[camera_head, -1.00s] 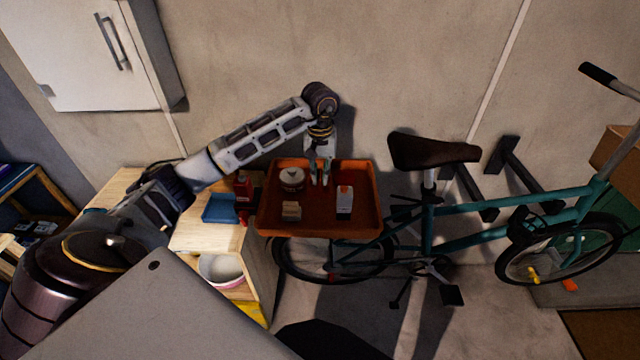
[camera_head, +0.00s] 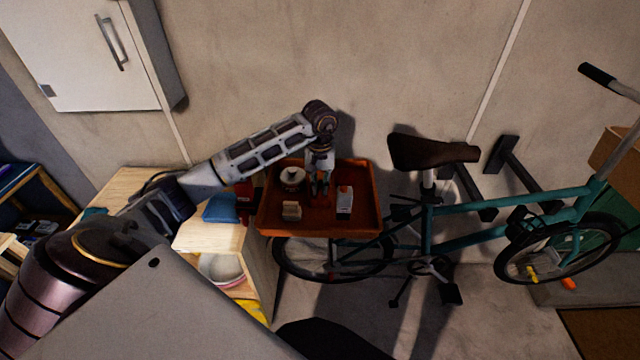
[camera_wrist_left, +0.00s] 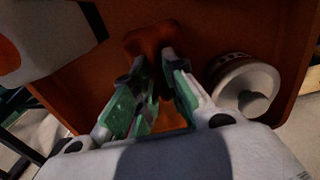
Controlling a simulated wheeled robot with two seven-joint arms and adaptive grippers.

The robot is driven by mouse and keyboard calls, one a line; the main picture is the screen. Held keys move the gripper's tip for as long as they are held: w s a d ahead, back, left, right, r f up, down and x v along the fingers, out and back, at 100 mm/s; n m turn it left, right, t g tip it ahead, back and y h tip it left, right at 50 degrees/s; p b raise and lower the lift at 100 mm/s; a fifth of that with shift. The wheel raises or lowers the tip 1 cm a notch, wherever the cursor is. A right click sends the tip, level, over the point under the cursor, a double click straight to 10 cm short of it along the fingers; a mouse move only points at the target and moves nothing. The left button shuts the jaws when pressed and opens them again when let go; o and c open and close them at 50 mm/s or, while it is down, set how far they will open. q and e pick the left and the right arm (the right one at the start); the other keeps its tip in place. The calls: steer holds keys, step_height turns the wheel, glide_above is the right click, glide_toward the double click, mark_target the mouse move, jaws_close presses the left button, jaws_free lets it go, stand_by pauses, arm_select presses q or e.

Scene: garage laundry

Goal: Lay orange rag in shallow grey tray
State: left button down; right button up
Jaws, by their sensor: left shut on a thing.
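My left gripper (camera_head: 320,190) reaches down into an orange-brown tray in the middle of the head view. In the left wrist view, its green-padded fingers (camera_wrist_left: 158,72) are drawn together on a dark orange, soft-looking piece, which I take to be the orange rag (camera_wrist_left: 152,36). The rag lies at the tray floor and is partly hidden by the fingers. In the head view the rag is hard to tell from the tray. I cannot make out a shallow grey tray. My right gripper is not in view.
The orange-brown tray (camera_head: 290,225) also holds a round white-lidded jar (camera_head: 291,178), a white carton (camera_head: 344,203) and a small beige block (camera_head: 291,211). A blue item (camera_head: 221,208) lies on the wooden unit (camera_head: 205,237) to the left. A teal bicycle (camera_head: 475,228) stands right.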

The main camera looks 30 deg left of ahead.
mark_target(320, 185)
arm_select(q)
steer(key=shift+f, duration=0.2)
steer(key=c, duration=1.5)
jaws_free()
steer(key=shift+o, duration=0.2)
steer(key=shift+r, duration=0.2)
steer(key=shift+r, duration=0.15)
steer(key=shift+r+b, duration=0.75)
steer(key=shift+r, duration=5.1)
steer(key=shift+o, duration=0.2)
